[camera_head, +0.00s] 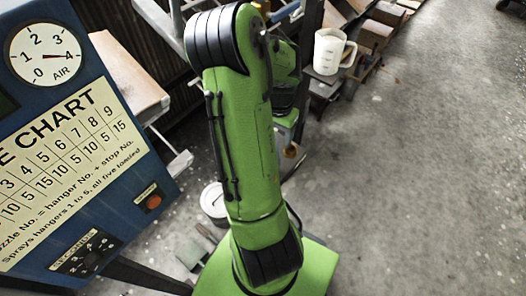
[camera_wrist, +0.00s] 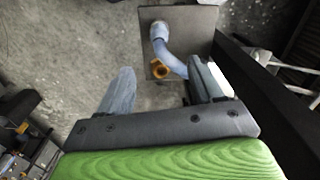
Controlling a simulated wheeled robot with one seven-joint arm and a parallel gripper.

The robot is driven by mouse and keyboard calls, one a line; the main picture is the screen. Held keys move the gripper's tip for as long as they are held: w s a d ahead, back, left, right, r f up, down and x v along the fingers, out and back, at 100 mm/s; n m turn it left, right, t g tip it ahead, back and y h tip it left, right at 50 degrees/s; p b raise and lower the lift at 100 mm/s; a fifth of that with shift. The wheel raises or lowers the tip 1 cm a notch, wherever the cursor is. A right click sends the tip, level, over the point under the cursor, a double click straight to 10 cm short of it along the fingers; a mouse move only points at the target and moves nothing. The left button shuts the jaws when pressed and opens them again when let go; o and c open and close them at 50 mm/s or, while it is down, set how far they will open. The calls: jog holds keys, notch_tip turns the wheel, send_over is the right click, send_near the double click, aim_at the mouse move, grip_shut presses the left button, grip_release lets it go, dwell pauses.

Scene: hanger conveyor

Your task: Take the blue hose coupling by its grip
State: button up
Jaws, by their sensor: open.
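My gripper (camera_wrist: 161,72) is open in the wrist view, its two fingers spread apart. Ahead of it, a pale blue curved piece (camera_wrist: 167,52) with a round end lies over a grey-brown plate (camera_wrist: 205,20); it looks like the blue coupling or its hose. A brass-coloured fitting (camera_wrist: 159,69) sits beside it, in the picture between the fingertips. The lower end of the blue piece runs close to the right finger; I cannot tell if they touch. No contact with the fitting can be made out. In the head view my arm hides the gripper and most of this area.
A blue panel (camera_head: 150,165) with an air gauge (camera_head: 48,54) and chart stands at left in the head view. A white measuring jug (camera_head: 329,50) stands at top centre. A dark beam (camera_wrist: 262,85) passes right of the gripper. Concrete floor at right is open.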

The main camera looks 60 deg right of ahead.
notch_tip(320, 180, down, 15)
jog(key=shift+r+b, duration=0.15)
jog(key=shift+b, duration=0.95)
jog(key=shift+s+a, duration=0.1)
jog(key=shift+c, duration=0.3)
jog(key=c, duration=1)
jog(key=shift+r, duration=0.15)
notch_tip(320, 180, up, 10)
jog(key=shift+f+p, duration=0.1)
jog(key=shift+p, duration=0.75)
